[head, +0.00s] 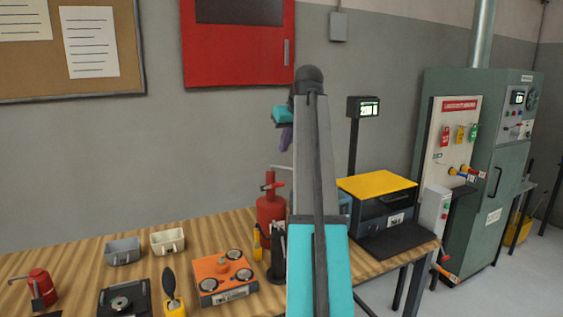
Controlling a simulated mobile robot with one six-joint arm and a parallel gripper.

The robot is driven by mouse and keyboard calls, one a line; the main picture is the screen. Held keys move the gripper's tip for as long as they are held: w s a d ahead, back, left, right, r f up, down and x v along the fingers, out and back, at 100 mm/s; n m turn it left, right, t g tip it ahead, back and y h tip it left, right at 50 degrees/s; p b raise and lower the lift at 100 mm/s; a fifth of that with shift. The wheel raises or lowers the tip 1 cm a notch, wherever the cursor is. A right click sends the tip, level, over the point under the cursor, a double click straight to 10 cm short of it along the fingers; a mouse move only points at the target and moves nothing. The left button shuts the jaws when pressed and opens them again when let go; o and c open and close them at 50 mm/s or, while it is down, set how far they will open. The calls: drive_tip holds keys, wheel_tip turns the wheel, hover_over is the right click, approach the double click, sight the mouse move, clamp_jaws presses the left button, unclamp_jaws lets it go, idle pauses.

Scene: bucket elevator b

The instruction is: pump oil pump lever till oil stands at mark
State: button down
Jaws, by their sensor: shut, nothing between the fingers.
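A red pump-like can (271,218) with a handle on top stands at the back of the wooden bench, partly hidden behind my arm. A smaller red can (38,288) with a thin grey spout or lever stands at the bench's left end. I cannot tell which of them is the oil pump. No oil level or mark can be made out. My gripper (286,138) shows as a small purple part below a teal wrist, mostly hidden by my arm. It is raised above the bench, in front of the wall, shut and empty.
The bench (80,260) holds two small bins (123,251), an orange tray (224,278) with round parts, and a black-and-yellow box (377,200) with a display on a post. A green machine cabinet (500,170) stands at right. Clear floor shows at lower right.

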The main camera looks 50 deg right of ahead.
drive_tip(key=p, duration=0.3)
hover_over(279, 184)
wheel_tip(279, 184, down, 9)
drive_tip(key=shift+f, duration=0.1)
drive_tip(key=shift+s+a+f+p, duration=0.15)
drive_tip(key=shift+f+p, duration=0.35)
drive_tip(key=shift+f, duration=0.9)
drive_tip(key=shift+s, duration=0.1)
drive_tip(key=shift+f, duration=0.15)
